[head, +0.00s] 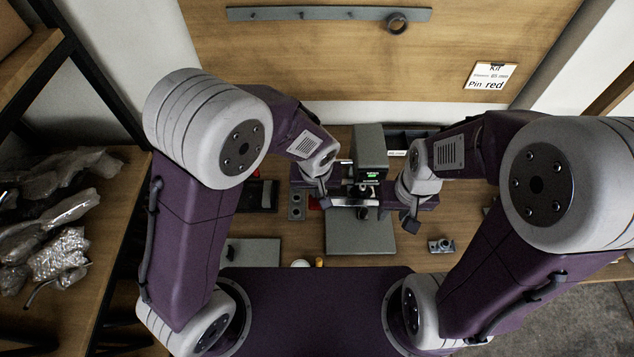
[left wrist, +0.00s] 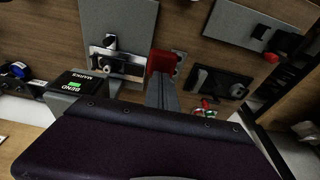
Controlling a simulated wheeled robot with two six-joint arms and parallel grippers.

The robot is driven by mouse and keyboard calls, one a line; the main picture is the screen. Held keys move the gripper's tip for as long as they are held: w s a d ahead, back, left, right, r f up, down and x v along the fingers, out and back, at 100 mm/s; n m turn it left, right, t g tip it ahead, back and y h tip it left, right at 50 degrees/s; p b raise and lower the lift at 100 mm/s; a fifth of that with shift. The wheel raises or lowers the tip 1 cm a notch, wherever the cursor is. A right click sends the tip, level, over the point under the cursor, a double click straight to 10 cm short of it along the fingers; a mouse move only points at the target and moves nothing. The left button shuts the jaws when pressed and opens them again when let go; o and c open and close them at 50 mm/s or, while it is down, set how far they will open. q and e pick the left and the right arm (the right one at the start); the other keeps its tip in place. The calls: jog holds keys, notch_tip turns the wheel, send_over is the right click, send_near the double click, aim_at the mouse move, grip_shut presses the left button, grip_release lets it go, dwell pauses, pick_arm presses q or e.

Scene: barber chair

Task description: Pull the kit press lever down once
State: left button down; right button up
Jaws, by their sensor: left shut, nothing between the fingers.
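A press-like machine (head: 370,148) with a small green display stands at the back middle of the bench in the head view, its grey base plate (head: 360,238) in front. In the left wrist view its dark display box (left wrist: 82,82) reads "BEND MARKS". My left gripper (head: 325,203) is left of the machine, shut and empty. In the left wrist view its fingers (left wrist: 161,92) point at a red block (left wrist: 162,61), close to or touching it; whether this is the lever grip I cannot tell. My right gripper (head: 408,222) is right of the plate; its fingers are unclear.
A grey plate (head: 252,252) lies at the front left. In the left wrist view a red knob (left wrist: 271,57) on a black part is beside it. A small metal part (head: 441,245) lies at right. A shelf with plastic bags (head: 60,225) stands left.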

pick_arm(q)
jog(key=shift+r+p, duration=0.35)
jog(key=r+p, duration=0.1)
jog(key=w+r+p, duration=0.1)
jog(key=r+p, duration=0.2)
jog(key=r, duration=0.1)
jog(key=shift+w+p, duration=0.3)
jog(key=shift+w, duration=0.05)
